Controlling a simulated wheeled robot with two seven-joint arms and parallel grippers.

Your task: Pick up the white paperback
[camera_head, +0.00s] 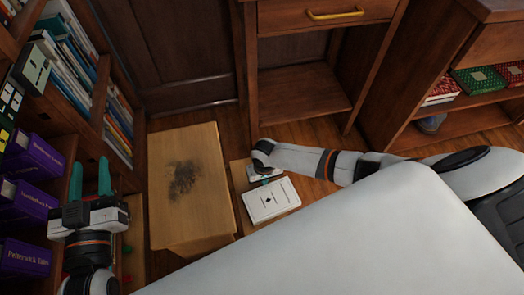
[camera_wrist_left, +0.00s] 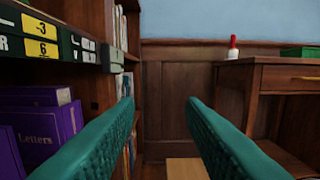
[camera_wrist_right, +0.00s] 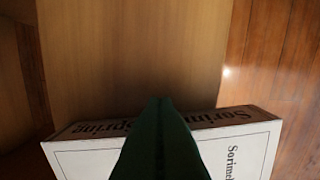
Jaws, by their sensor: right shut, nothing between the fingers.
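The white paperback (camera_head: 272,203) lies flat, cover up, on or beside a light wood surface low down at the middle of the head view. In the right wrist view the paperback (camera_wrist_right: 85,160) shows its cover and its lettered spine. My right gripper (camera_head: 265,180) is shut and empty at the paperback's far edge. In the right wrist view its green fingers (camera_wrist_right: 160,125) are together and cover part of the book; I cannot tell whether they touch it. My left gripper (camera_head: 91,178) is open and empty by the left bookcase; its teal fingers (camera_wrist_left: 158,130) are wide apart.
A wooden box with a dark stain (camera_head: 195,205) stands between my grippers. Bookcases with purple books (camera_head: 32,157) and pale books (camera_head: 70,65) line the left. A desk with a yellow handle (camera_head: 334,14) and a shelf with red and green boxes (camera_head: 480,80) stand behind.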

